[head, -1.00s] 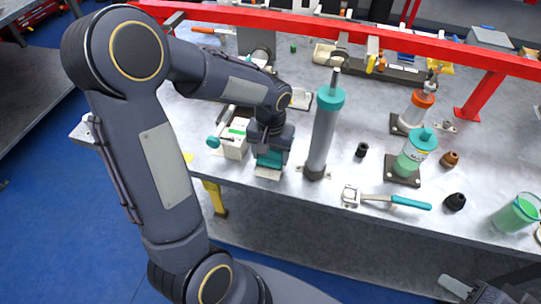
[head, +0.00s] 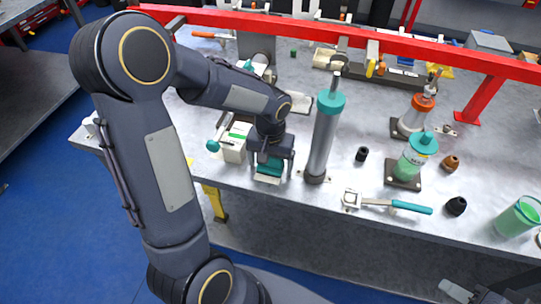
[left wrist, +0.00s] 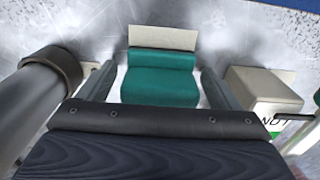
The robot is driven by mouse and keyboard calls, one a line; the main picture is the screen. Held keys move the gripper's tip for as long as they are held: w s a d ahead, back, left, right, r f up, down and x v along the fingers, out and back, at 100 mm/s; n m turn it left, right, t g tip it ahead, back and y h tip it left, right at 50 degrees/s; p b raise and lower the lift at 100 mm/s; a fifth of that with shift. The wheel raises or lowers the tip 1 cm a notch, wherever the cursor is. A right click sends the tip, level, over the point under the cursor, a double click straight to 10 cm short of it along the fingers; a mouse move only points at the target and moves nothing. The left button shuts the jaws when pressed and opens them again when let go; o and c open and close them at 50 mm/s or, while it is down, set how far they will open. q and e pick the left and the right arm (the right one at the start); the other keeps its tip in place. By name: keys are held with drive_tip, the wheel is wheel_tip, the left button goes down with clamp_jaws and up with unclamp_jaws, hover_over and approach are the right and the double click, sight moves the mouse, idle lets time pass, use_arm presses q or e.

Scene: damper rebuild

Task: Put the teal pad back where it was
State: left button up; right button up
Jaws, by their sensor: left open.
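The teal pad (head: 269,169) lies near the front edge of the bench, just left of the tall grey cylinder with the teal cap. In the left wrist view the teal pad (left wrist: 160,78) sits between my open fingers, with a gap on each side. A pale plate (left wrist: 162,38) lies along one edge of it. My left gripper (head: 272,166) points down over the pad, one finger on each side; it also shows in the left wrist view (left wrist: 158,88). Part of my right gripper (head: 472,292) shows at the bottom right; its jaws are unclear.
The grey cylinder (head: 320,140) stands close right of my left gripper. A white box with a green stripe (head: 233,150) stands close left. A teal-handled tool (head: 395,205) lies along the front edge. A red rail (head: 350,35) crosses behind.

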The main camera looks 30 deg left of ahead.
use_arm(q)
wheel_tip(320, 180, up, 12)
drive_tip(key=shift+r, duration=0.1)
drive_tip(key=s+d+t+h, duration=0.2)
drive_tip(key=s, duration=0.6)
drive_tip(key=s+d+r+m+t+h, duration=0.1)
drive_tip(key=s+d+t, duration=0.1)
drive_tip(key=s, duration=0.6)
drive_tip(key=shift+s+r+t+h+p, duration=0.15)
drive_tip(key=shift+s+t+h+p, duration=0.2)
drive_tip(key=shift+t, duration=0.45)
drive_tip(key=shift+s, duration=0.1)
